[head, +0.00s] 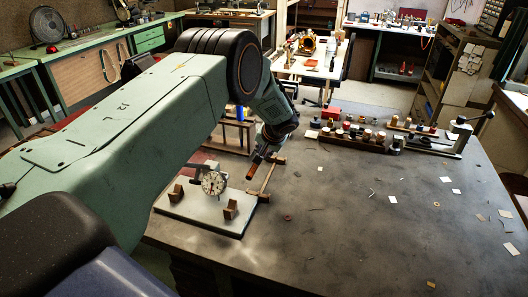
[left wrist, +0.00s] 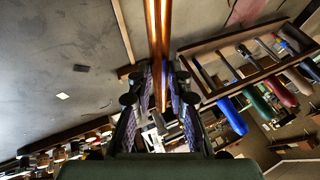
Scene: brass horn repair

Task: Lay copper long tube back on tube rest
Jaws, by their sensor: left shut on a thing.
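My left gripper (head: 265,146) is shut on the copper long tube (head: 252,170) above the table. In the head view only a short brown end of the tube shows below the fingers; my gripper and arm hide the rest. In the left wrist view the tube (left wrist: 158,35) runs up out of the picture from between the two fingers (left wrist: 160,85). A low wooden piece with crossbars at its ends, probably the tube rest (head: 267,179), lies on the table just right of the tube end, which looks apart from it. Part of its wood (left wrist: 123,30) shows in the left wrist view. My right gripper is not in view.
A pale plate (head: 205,220) with a dial gauge (head: 213,183) and two wooden V-blocks stands left of the rest. A tool rack (left wrist: 230,85) with coloured handles is behind. Several small parts line the table's back edge (head: 365,135). The table's middle is mostly clear.

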